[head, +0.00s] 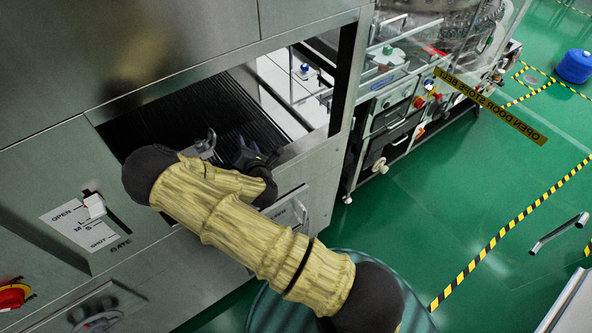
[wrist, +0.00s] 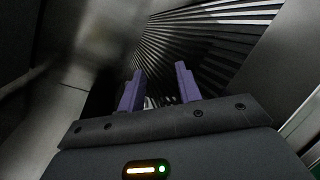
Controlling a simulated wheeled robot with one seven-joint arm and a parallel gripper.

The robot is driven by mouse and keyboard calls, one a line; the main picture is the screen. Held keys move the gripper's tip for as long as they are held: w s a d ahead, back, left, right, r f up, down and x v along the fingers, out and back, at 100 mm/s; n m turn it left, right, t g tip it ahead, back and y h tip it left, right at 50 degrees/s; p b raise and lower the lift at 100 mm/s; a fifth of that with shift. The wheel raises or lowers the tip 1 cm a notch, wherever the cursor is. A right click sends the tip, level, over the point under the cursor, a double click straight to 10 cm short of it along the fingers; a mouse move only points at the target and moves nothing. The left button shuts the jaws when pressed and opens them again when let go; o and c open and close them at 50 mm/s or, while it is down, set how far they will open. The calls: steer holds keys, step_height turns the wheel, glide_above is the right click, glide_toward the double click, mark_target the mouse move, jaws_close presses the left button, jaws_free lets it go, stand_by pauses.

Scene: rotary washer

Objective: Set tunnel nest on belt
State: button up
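The belt (head: 162,128) is a dark ribbed surface inside the steel tunnel opening. Its ribs also show in the wrist view (wrist: 225,35). My arm reaches into the opening, and my gripper (wrist: 158,72) is over the belt near the front sill. Its two purple fingers stand apart, with no clear object held between them. A small pale patch shows low between the fingers, too dim to identify. In the head view a small grey metallic piece (head: 204,149) shows beside the gripper; I cannot tell whether it is the nest or part of the gripper. No nest is clearly visible.
Steel walls and a front panel with a gate lever (head: 93,205) enclose the opening closely. A dark upright post (head: 344,75) bounds it at the right. A clear-doored machine (head: 400,100) stands beyond. The green floor (head: 420,215) at the right is mostly open.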

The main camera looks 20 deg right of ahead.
steer(key=d+m+g+h, duration=0.1)
steer(key=m, duration=0.2)
steer(key=s+d+m+g+h, duration=0.1)
steer(key=d+m, duration=0.1)
steer(key=s+d+m+g, duration=0.1)
steer(key=d+m, duration=0.1)
steer(key=m, duration=0.1)
steer(key=shift+r+m+g+h, duration=0.3)
steer(key=shift+r+h, duration=0.1)
steer(key=s+m+g, duration=0.1)
steer(key=m, duration=0.1)
steer(key=s+d+r+m+g, duration=0.1)
steer(key=m, duration=0.1)
steer(key=s+r+m+g, duration=0.1)
steer(key=s+m, duration=0.1)
steer(key=shift+d, duration=0.2)
steer(key=s+r+m+g+y, duration=0.1)
steer(key=s+r+m+g, duration=0.2)
steer(key=s+r+m, duration=0.3)
steer(key=s+r+m+g+y, duration=0.2)
steer(key=s+r+m, duration=0.4)
steer(key=s, duration=0.7)
steer(key=shift+s+d+r+g, duration=0.3)
steer(key=shift+d+r+g, duration=0.2)
steer(key=shift+g, duration=0.3)
steer(key=shift+a, duration=0.1)
